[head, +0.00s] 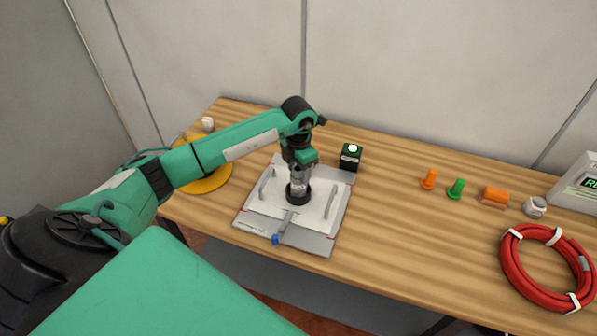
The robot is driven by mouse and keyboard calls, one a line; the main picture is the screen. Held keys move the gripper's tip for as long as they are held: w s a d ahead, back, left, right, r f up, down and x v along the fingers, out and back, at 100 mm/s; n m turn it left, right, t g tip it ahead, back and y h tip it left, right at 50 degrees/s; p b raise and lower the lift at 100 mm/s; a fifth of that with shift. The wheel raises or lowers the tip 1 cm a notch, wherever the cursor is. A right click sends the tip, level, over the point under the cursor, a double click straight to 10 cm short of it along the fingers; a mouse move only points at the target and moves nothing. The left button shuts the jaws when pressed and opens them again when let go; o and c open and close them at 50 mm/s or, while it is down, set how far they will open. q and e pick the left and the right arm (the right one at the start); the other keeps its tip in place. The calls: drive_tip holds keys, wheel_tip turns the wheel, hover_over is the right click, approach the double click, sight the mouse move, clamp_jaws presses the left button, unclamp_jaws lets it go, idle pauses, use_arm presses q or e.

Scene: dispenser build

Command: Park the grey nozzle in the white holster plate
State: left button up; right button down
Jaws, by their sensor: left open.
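The white holster plate (322,206) lies flat on a grey base (318,242) near the table's front edge, with a raised grey handle bar on each side. A slim grey part with a blue end, seemingly the grey nozzle (286,224), lies across the plate's front edge, its blue end towards me. My left gripper (299,182) points down over the middle of the plate, open, just above or at a black round piece (298,196). I cannot tell whether they touch. The gripper hides part of the plate. My right gripper is not in view.
A yellow disc (207,181) lies left under my arm. Orange (429,179) and green (456,189) pegs and a red hose coil (548,268) are right. The wooden table between is clear.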

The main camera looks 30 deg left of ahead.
use_arm(q)
drive_tip(key=shift+r+p, duration=1.55)
drive_tip(key=shift+r, duration=1.65)
